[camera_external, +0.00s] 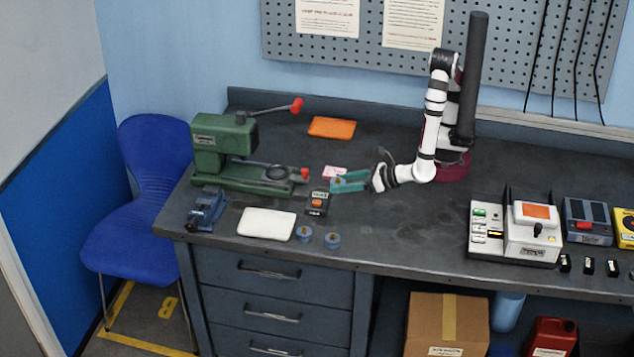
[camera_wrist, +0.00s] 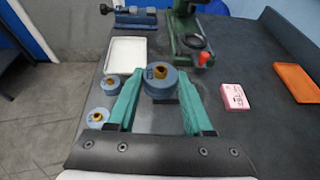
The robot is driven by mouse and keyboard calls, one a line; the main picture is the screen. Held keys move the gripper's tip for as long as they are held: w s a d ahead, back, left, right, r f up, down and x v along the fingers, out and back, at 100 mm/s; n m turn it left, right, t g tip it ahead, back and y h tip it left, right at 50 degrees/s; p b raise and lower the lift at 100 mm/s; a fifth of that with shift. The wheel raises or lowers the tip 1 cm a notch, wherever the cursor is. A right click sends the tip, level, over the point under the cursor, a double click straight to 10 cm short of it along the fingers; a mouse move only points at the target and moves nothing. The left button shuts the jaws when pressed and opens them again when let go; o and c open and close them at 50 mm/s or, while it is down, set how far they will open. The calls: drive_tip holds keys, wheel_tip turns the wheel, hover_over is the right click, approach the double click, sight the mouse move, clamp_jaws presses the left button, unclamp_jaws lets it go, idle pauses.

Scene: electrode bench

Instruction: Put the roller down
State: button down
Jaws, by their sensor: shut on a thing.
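My gripper (camera_external: 338,183) has green fingers that point left, low over the middle of the bench. In the wrist view the fingers (camera_wrist: 160,88) are shut on the roller (camera_wrist: 161,77), a round blue piece with a brass centre and a label. It is upright between the fingertips. In the external view a small dark item with an orange patch (camera_external: 317,203) shows by the fingertips; I cannot tell if it is the held roller. Whether the roller touches the bench is unclear.
Two similar blue pieces (camera_external: 304,233) (camera_external: 333,240) stand near the front edge. A white tray (camera_external: 266,224), blue vise (camera_external: 206,209) and green press (camera_external: 226,150) are to the left. A pink pad (camera_wrist: 235,97) lies beside the gripper.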

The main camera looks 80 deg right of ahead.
idle(0.4)
drive_tip(key=w+d+r+m+h, duration=0.2)
drive_tip(key=w+d+m+h, duration=0.15)
drive_tip(key=w, duration=0.85)
wheel_tip(320, 180, up, 2)
drive_tip(key=m+g+h, duration=0.2)
hover_over(282, 175)
drive_tip(key=shift+h, duration=0.35)
wheel_tip(282, 175, down, 9)
drive_tip(key=shift+f, duration=0.3)
drive_tip(key=shift+f, duration=0.1)
